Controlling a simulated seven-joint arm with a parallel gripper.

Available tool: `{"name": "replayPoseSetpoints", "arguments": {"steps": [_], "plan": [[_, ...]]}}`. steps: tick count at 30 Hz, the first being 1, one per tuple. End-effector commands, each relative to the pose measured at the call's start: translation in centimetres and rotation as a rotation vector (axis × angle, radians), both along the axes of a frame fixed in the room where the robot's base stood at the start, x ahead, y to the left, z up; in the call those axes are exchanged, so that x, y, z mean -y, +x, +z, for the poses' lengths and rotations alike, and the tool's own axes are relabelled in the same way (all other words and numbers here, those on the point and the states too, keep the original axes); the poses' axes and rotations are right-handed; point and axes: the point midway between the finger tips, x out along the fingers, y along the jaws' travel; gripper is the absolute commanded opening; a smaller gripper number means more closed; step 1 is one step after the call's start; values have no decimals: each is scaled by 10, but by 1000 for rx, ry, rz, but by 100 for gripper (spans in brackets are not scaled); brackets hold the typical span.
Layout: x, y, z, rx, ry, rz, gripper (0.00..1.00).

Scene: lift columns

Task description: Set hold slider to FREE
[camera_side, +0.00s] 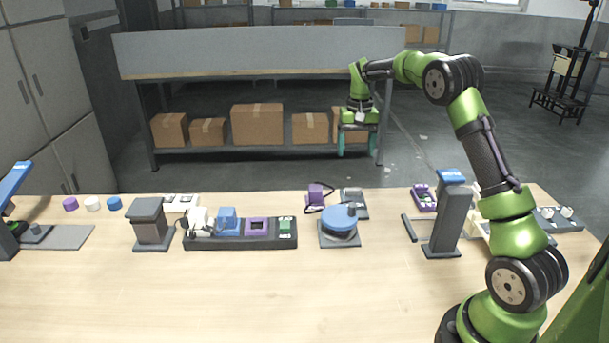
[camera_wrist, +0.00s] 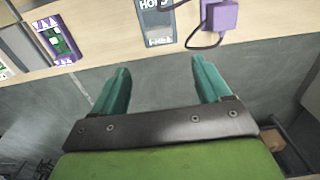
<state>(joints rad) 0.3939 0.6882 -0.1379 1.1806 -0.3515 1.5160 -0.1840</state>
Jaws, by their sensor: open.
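A grey panel (camera_wrist: 156,28) at the top of the wrist view has large lettering that looks like HOLD. A smaller label at its lower end is too blurred to read. In the side view it appears to be the small grey unit (camera_side: 357,211) at the table's far edge, partly behind a blue disc. I cannot tell the slider's position. My gripper (camera_side: 356,146) is open and empty, above and beyond that edge. In the wrist view its teal fingers (camera_wrist: 161,68) point towards the panel but stay apart from it.
A purple box (camera_wrist: 220,14) with a black cable is beside the panel. The blue disc (camera_side: 339,218) stands in front of it. A purple-framed unit (camera_wrist: 57,40) and a tall grey column (camera_side: 450,215) are farther along the table. The front of the table (camera_side: 250,300) is clear.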

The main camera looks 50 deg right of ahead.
Motion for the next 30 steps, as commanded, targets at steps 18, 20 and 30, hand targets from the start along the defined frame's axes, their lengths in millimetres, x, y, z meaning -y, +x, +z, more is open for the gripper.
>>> {"name": "replayPoseSetpoints", "arguments": {"steps": [18,20,30], "plan": [[0,0,52,0,0,0,77],[0,0,52,0,0,0,77],[-18,-15,37,42,-1,12,77]]}}
